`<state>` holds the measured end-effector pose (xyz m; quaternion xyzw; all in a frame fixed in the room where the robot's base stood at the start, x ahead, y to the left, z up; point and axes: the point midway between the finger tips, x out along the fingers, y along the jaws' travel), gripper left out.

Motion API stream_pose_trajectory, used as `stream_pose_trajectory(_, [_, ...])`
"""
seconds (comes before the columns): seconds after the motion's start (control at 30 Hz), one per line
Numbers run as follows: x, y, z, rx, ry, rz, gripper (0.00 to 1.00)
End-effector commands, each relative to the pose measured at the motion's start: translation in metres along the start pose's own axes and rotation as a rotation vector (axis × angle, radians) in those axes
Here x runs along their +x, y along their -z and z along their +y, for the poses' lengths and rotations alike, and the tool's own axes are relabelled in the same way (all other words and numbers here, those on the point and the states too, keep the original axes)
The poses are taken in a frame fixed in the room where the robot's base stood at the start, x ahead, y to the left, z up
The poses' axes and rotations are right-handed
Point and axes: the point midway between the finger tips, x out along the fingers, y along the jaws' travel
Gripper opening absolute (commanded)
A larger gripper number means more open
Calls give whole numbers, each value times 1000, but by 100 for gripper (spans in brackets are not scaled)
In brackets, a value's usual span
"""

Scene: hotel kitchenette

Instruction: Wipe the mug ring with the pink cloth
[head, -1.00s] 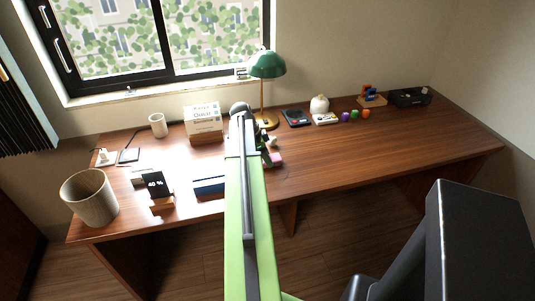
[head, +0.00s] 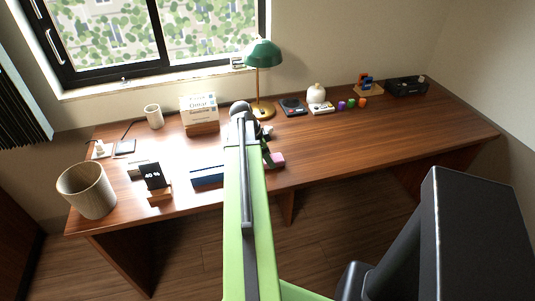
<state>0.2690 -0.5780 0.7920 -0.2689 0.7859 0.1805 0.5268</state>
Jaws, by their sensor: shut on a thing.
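The pink cloth (head: 277,159) shows as a small pink block just right of my green arm, above the front middle of the wooden desk (head: 370,150). My gripper (head: 268,156) is mostly hidden behind the arm; the small dark part that shows is against the cloth, and it is shut on it. I cannot tell whether the cloth touches the desk. I cannot make out the mug ring; the arm hides part of the desk. A pale mug (head: 154,116) stands at the back left.
A green lamp (head: 263,53) and a white box sign (head: 199,112) stand behind the arm. A blue box (head: 207,176), a dark card stand (head: 155,178) and a bin-like pot (head: 87,190) are on the left. Small items line the back right. The right front is clear.

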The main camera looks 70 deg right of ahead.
Motion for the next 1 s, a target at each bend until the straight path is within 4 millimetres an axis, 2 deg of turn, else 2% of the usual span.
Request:
stream_pose_trajectory(0.17, [1, 0, 10, 1, 0, 0, 20])
stream_pose_trajectory(0.47, [3, 0, 39, 1, -1, 0, 20])
stream_pose_trajectory(0.67, [3, -1, 40, 0, -2, -2, 20])
stream_pose_trajectory(1.0, [-7, -21, 40, 0, -1, -2, 20])
